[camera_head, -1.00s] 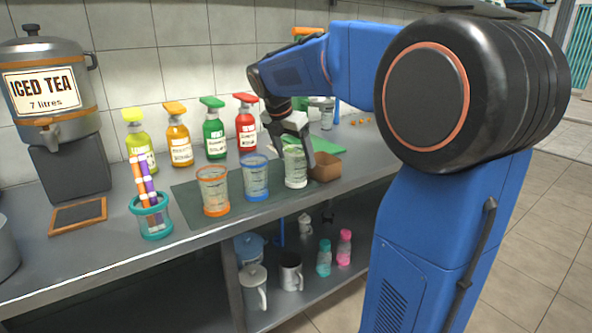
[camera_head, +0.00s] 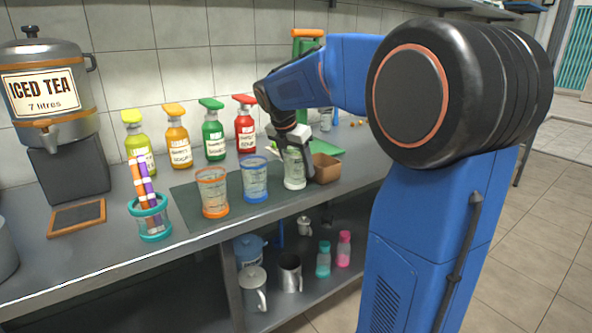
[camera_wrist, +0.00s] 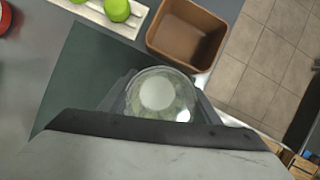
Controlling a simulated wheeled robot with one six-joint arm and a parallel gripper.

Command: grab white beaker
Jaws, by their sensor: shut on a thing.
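The white beaker (camera_head: 293,170) is a clear cup with a white rim and base. It stands upright at the right end of a dark green mat (camera_head: 232,181) on the counter, to the right of the blue beaker (camera_head: 255,180) and the orange beaker (camera_head: 213,193). My gripper (camera_head: 296,150) reaches down over it from behind and is shut on it. In the wrist view the white beaker (camera_wrist: 160,92) shows from above between the fingers, its round opening facing the camera. The gripper hides part of its upper side.
A brown square box (camera_head: 325,168) stands close to the right of the white beaker. Limes on a white tray (camera_wrist: 117,10) lie behind it. Several spray bottles (camera_head: 212,130) line the wall. A teal holder (camera_head: 152,217) stands at the left. The counter's front edge is near.

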